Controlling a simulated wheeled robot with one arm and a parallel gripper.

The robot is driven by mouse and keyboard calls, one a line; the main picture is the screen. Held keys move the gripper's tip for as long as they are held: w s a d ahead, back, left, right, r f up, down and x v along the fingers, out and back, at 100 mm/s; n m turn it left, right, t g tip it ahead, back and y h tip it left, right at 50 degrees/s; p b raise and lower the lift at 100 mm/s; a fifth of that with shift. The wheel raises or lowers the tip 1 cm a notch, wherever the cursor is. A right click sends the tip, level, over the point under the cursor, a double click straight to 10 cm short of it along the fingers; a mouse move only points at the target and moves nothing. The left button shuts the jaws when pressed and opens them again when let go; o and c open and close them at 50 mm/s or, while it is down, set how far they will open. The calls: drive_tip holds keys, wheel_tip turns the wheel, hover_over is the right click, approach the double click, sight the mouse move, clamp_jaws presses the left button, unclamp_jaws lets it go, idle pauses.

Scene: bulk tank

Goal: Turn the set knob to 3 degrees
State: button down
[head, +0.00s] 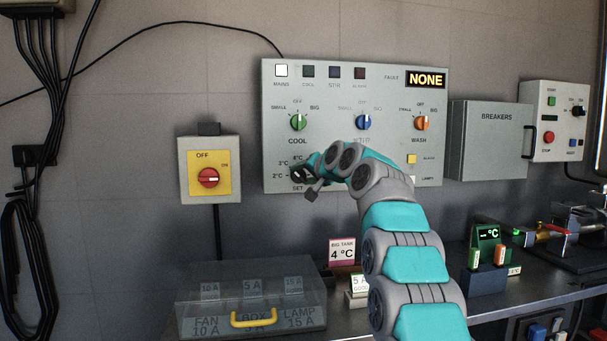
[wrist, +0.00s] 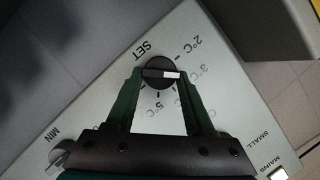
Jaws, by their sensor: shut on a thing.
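The set knob (wrist: 159,64) is black and round with a white pointer mark, on the grey control panel (wrist: 228,105). Labels SET, 2°C, 3°C and 5°C surround it in the wrist view; another between 3°C and 5°C is partly hidden. The white mark points right, roughly towards 3°C; a finger covers part of the scale there. My gripper (wrist: 160,75) is shut on the knob, one green finger on each side. In the head view my gripper (head: 304,175) is at the panel's lower left and mostly hides the knob.
Above are green COOL (head: 298,122), blue (head: 363,122) and orange WASH (head: 421,123) knobs. A red-handled switch (head: 208,178) is to the left. A lidded clear box (head: 250,275) stands on the bench below. The fault display (head: 426,80) reads NONE.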

drive_tip(key=shift+a+f, duration=0.1)
drive_tip(key=shift+f, duration=0.05)
drive_tip(key=shift+c, duration=1.4)
unclamp_jaws()
drive_tip(key=b+v, duration=0.2)
drive_tip(key=v, duration=0.6)
drive_tip(key=shift+w, duration=0.1)
